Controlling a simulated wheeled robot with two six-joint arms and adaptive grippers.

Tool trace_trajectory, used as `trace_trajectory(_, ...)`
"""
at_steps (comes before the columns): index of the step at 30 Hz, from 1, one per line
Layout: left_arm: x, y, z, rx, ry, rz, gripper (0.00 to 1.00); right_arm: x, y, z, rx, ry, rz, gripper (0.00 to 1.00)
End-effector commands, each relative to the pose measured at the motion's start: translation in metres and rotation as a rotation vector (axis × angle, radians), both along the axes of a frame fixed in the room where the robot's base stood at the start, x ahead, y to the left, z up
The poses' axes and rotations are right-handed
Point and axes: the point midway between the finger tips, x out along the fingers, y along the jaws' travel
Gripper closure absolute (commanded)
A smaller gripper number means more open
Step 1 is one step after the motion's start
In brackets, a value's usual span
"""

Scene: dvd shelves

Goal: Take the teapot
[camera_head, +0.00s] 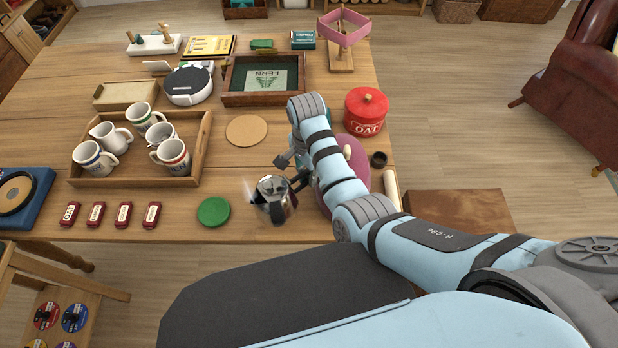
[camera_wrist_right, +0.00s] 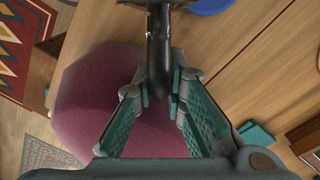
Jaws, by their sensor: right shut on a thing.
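The teapot (camera_head: 270,204) is a shiny metal pot near the front edge of the wooden table, with its dark handle towards the right. My right gripper (camera_head: 296,178) is at the handle side, partly hidden by my own arm in the head view. In the right wrist view, the two teal-padded fingers (camera_wrist_right: 160,88) are closed around the black handle (camera_wrist_right: 158,45). The pot body is mostly out of that view. I cannot tell whether the teapot touches the table. My left gripper is not in view.
A mauve rounded thing (camera_head: 354,160) lies close right of the gripper, partly behind my arm. A red tin (camera_head: 366,112) stands behind it. A green disc (camera_head: 214,211) lies left of the teapot, a round cork mat (camera_head: 246,130) behind. A wooden tray (camera_head: 203,140) holds several mugs.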

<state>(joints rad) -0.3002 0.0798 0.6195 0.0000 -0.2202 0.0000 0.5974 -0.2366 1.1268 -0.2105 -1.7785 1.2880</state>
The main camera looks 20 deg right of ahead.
Motion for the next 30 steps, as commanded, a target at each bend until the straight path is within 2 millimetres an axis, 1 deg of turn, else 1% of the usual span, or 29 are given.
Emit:
trace_trajectory(1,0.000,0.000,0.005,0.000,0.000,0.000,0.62,0.001,0.001,0.011,0.001,-0.003,0.000,1.00)
trace_trajectory(13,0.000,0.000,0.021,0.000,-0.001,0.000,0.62,0.001,0.001,0.083,0.001,-0.004,0.000,1.00)
trace_trajectory(15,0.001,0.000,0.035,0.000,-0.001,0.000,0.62,0.001,0.000,0.099,0.001,-0.002,0.001,1.00)
trace_trajectory(18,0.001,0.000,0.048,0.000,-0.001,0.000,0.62,0.001,0.000,0.113,0.001,-0.002,0.001,1.00)
trace_trajectory(24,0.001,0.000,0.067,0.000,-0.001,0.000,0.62,0.000,0.000,0.133,0.000,-0.001,0.001,1.00)
trace_trajectory(30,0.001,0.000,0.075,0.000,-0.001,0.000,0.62,0.001,0.000,0.140,0.000,-0.001,0.001,1.00)
